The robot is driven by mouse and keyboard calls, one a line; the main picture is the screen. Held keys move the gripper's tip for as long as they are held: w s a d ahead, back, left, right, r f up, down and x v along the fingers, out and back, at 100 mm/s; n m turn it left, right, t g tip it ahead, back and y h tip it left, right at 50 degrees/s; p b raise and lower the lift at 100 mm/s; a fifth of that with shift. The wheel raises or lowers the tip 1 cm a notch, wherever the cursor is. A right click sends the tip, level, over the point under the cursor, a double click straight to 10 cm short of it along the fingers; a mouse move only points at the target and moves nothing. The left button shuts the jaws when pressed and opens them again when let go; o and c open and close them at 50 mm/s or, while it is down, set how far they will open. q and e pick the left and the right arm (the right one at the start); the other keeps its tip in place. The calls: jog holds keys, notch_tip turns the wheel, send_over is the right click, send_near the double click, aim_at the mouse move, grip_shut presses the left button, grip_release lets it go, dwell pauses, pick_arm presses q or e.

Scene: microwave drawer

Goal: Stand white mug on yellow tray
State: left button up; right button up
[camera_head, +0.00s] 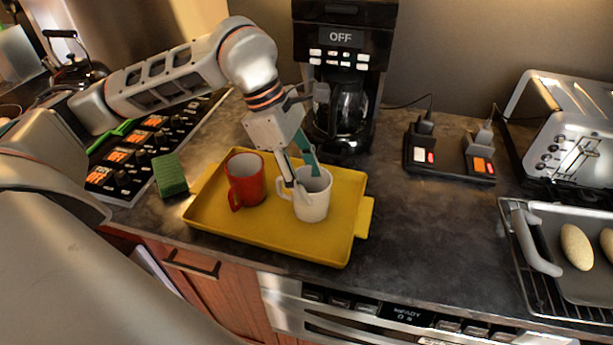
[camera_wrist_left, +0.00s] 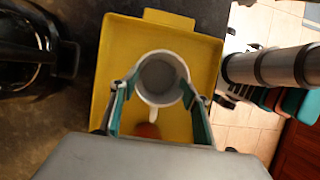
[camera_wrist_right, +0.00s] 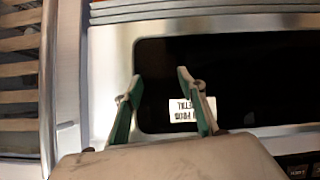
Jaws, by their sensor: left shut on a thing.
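The white mug (camera_head: 314,207) is upright over the right part of the yellow tray (camera_head: 290,248). Its base looks at the tray floor, but I cannot tell for sure if it touches. My left gripper (camera_head: 304,178) comes down from above and is shut on the white mug. In the left wrist view its fingers (camera_wrist_left: 155,92) lie on both sides of the mug's rim (camera_wrist_left: 160,54), with the yellow tray (camera_wrist_left: 120,40) beneath. My right gripper (camera_wrist_right: 160,78) is open and empty in front of a dark glass appliance door.
A red mug (camera_head: 246,182) stands on the tray, left of the white mug. A green sponge (camera_head: 169,176) lies left of the tray. A coffee maker (camera_head: 345,60) stands behind. A power strip (camera_head: 450,160), toaster (camera_head: 570,130) and oven tray (camera_head: 570,285) are right. Counter between is clear.

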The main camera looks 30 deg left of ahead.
pick_arm(q)
jog(key=o, duration=1.3)
jog(key=shift+o, duration=0.2)
jog(key=shift+r, duration=0.2)
jog(key=v, duration=1.1)
jog(key=shift+a+r, duration=0.2)
jog(key=shift+r, duration=0.15)
jog(key=shift+s, duration=0.15)
